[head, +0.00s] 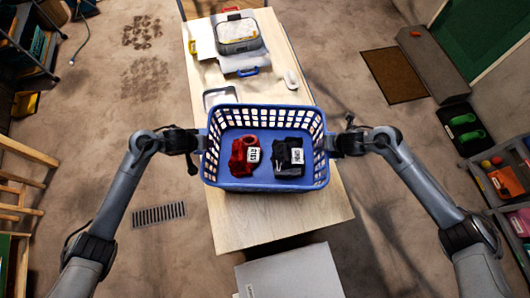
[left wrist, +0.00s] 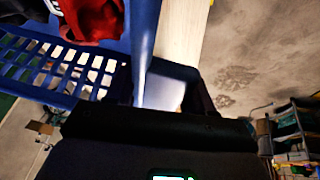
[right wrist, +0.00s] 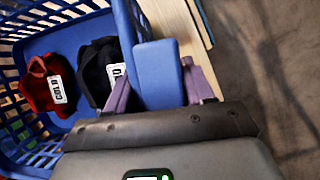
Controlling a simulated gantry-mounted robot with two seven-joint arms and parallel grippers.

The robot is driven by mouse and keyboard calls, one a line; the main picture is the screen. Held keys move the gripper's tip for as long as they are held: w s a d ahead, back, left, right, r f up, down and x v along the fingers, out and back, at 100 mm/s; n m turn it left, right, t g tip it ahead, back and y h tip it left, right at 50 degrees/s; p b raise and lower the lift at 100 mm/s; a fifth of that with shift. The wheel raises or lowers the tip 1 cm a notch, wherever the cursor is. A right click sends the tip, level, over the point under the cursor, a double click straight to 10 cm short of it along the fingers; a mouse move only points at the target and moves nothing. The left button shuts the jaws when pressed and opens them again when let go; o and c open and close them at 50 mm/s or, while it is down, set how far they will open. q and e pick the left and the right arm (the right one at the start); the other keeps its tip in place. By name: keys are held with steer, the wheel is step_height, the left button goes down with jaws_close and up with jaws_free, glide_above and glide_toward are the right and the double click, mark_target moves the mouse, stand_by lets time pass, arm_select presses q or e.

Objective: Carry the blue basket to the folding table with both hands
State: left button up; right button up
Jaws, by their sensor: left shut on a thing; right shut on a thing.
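The blue basket (head: 265,183) is held between my two grippers in the head view, over the wooden folding table (head: 262,224). I cannot tell whether it touches the tabletop. Inside lie a red cloth item (head: 240,157) and a black one (head: 283,165), each with a white tag. My left gripper (head: 203,142) is shut on the basket's left side. My right gripper (head: 329,145) is shut on its right side. The basket's slotted wall shows in the left wrist view (left wrist: 50,65). In the right wrist view (right wrist: 158,75) its handle sits between my fingers.
Toward the table's far end are a clear-lidded container (head: 238,35), a white tray (head: 220,97) and a white bottle (head: 291,79). A grey box (head: 290,275) stands at the near end. A brown mat (head: 394,75) and green shoes (head: 467,127) lie to the right. The table's near part is bare.

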mark_target(194, 154)
arm_select(q)
steer(key=shift+f, duration=0.15)
arm_select(e)
steer(key=shift+f, duration=0.1)
